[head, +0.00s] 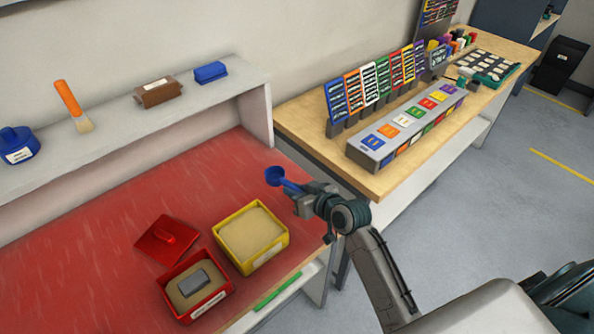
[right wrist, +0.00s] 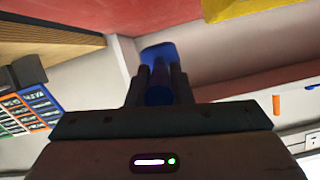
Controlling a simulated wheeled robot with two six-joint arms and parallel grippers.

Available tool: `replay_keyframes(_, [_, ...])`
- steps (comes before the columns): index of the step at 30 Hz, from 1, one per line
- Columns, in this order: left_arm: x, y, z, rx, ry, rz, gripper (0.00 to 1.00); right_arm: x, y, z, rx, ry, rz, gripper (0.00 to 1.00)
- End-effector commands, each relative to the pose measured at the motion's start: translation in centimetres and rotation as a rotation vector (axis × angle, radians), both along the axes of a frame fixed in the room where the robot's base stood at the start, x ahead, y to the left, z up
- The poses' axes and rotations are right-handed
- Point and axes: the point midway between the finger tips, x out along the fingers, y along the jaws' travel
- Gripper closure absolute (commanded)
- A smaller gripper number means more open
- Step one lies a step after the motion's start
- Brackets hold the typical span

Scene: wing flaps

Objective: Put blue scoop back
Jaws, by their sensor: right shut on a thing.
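The blue scoop (head: 274,175) is held in my right gripper (head: 298,193), above the right part of the red work surface and beyond the yellow box. My right gripper is shut on its handle, and the bowl sticks out to the left. In the right wrist view, the blue scoop (right wrist: 160,52) shows between and beyond the two dark fingers of the gripper (right wrist: 158,85). The yellow box (head: 263,264) holds a sand-like material and stands to the lower left of the scoop. My left gripper is not in view.
A red box (head: 207,312) with sand and a grey block stands beside the yellow box; a red lid (head: 168,240) lies behind it. The shelf (head: 110,134) holds a blue bottle, brush, brown block and blue block. A wooden table (head: 300,120) with colored racks stands right.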

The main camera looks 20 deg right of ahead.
Motion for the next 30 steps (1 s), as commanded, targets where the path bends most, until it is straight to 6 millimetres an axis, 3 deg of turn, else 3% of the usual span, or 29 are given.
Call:
replay_keyframes(1, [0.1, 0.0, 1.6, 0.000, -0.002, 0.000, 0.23, 0.0, -0.5, 0.7, 0.001, 0.003, 0.011, 1.00])
replay_keyframes(8, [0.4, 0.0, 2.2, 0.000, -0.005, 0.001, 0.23, 0.2, -1.4, 0.1, 0.016, 0.003, 0.032, 1.00])
replay_keyframes(30, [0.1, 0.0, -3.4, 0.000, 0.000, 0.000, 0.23, 0.2, -1.4, -6.5, 0.017, 0.002, 0.031, 1.00])
